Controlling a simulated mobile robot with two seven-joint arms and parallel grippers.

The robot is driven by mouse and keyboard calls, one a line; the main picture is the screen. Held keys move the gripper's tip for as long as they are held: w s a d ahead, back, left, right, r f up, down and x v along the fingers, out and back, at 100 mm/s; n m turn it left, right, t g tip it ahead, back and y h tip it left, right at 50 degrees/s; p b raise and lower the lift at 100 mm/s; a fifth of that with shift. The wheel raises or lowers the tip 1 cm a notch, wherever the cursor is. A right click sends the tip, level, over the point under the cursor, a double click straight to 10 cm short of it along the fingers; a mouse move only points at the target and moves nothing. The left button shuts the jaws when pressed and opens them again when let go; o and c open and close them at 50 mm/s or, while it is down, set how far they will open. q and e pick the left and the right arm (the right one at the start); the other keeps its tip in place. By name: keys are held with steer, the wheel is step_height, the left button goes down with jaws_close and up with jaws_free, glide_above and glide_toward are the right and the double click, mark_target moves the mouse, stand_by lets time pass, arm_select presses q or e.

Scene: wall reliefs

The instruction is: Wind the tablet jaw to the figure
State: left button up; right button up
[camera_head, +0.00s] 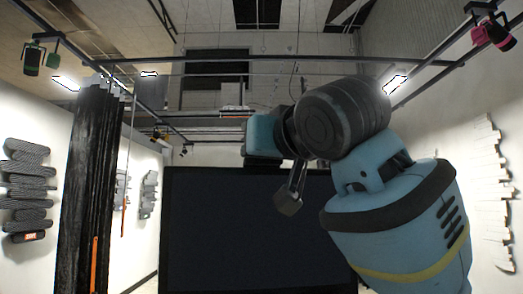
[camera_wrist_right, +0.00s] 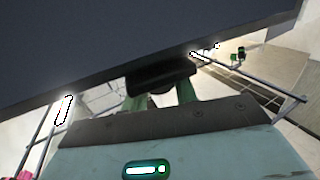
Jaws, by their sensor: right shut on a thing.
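My right arm comes in from the right in the head view and bends over a large dark flat panel (camera_head: 235,235). In the right wrist view my right gripper (camera_wrist_right: 161,88) shows two green fingers shut on a dark rounded piece (camera_wrist_right: 160,76), which may be the jaw's knob. A dark slab (camera_wrist_right: 120,45) fills the top of that view, just beyond the piece. I cannot tell whether the piece touches the slab. In the head view the fingertips are not clearly seen. No figure or scale is readable. My left gripper is in neither view.
A tall dark ribbed panel (camera_head: 95,190) stands at the left. Dark stacked reliefs (camera_head: 28,190) hang on the left wall and a pale jagged relief (camera_head: 490,190) on the right wall. Rails with lamps (camera_head: 490,32) run overhead.

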steer(key=shift+m+t+h, duration=0.3)
steer(key=shift+m+h, duration=0.2)
steer(key=shift+h, duration=0.3)
steer(key=o, duration=0.9)
steer(key=shift+o, duration=0.2)
steer(key=v, duration=0.7)
steer(key=shift+s, duration=0.4)
steer(key=shift+d, duration=0.1)
